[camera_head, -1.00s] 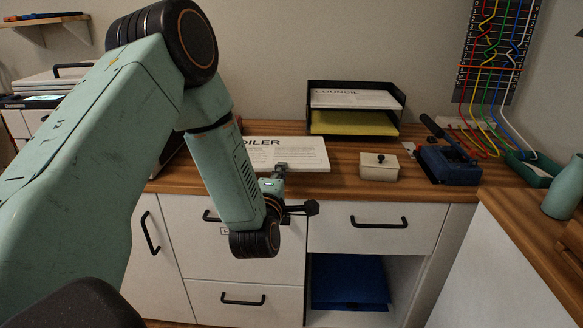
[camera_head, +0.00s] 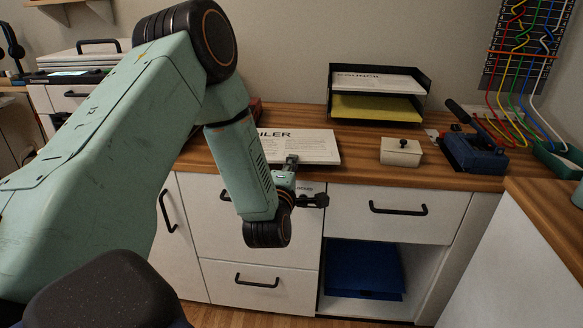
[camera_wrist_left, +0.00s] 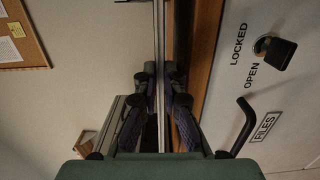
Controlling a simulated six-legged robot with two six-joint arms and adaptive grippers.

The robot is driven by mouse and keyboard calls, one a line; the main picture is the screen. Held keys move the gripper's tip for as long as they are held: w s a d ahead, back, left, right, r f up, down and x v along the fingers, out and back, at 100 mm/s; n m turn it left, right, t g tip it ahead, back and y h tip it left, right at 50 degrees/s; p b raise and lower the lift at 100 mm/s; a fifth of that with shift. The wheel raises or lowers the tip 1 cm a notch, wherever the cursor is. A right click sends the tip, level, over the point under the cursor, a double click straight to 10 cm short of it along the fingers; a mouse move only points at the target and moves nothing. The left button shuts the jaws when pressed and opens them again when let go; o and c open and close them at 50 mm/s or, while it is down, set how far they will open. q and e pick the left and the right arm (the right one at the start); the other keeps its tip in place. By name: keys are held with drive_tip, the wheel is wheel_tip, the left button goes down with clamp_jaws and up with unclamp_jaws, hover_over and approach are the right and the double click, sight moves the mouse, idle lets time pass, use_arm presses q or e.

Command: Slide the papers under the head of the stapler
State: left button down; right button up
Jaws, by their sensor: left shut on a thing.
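The papers (camera_head: 305,146), a flat white stack with large dark lettering, are at the front of the wooden desk. My left gripper (camera_head: 291,162) is shut on their front edge. In the left wrist view the papers (camera_wrist_left: 159,45) show edge-on as thin pale strips between my left fingers (camera_wrist_left: 159,76). I cannot tell whether they rest on the desk or are slightly raised. My right gripper is not in view.
A small cream box (camera_head: 401,152) with a dark knob stands between papers and stapler. A black two-level tray (camera_head: 424,98) holding white and yellow sheets stands behind. Drawer handles (camera_head: 398,210) project below the desk's front edge. Colored cables (camera_head: 510,115) hang behind the stapler.

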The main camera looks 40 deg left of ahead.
use_arm(q)
drive_tip(key=shift+w+a+f+b, duration=0.55)
drive_tip(key=shift+w+b, duration=0.15)
drive_tip(key=shift+b, duration=0.05)
drive_tip(key=shift+w+a+f, duration=0.25)
drive_tip(key=shift+w+a, duration=0.15)
drive_tip(key=shift+w, duration=0.1)
drive_tip(key=shift+w+a+r, duration=0.1)
drive_tip(key=shift+w+a, duration=0.1)
drive_tip(key=shift+w, duration=0.1)
drive_tip(key=shift+b+x, duration=0.55)
drive_tip(key=shift+x, duration=0.4)
drive_tip(key=shift+s+a, duration=0.1)
drive_tip(key=shift+a, duration=0.1)
drive_tip(key=c, duration=1.6)
unclamp_jaws()
drive_tip(key=shift+f, duration=0.3)
drive_tip(key=shift+c, duration=0.2)
drive_tip(key=shift+o, duration=1.2)
drive_tip(key=shift+s+d+f, duration=0.15)
drive_tip(key=shift+s+d, duration=0.05)
drive_tip(key=shift+s, duration=0.15)
drive_tip(key=r+v, duration=0.1)
drive_tip(key=v, duration=1)
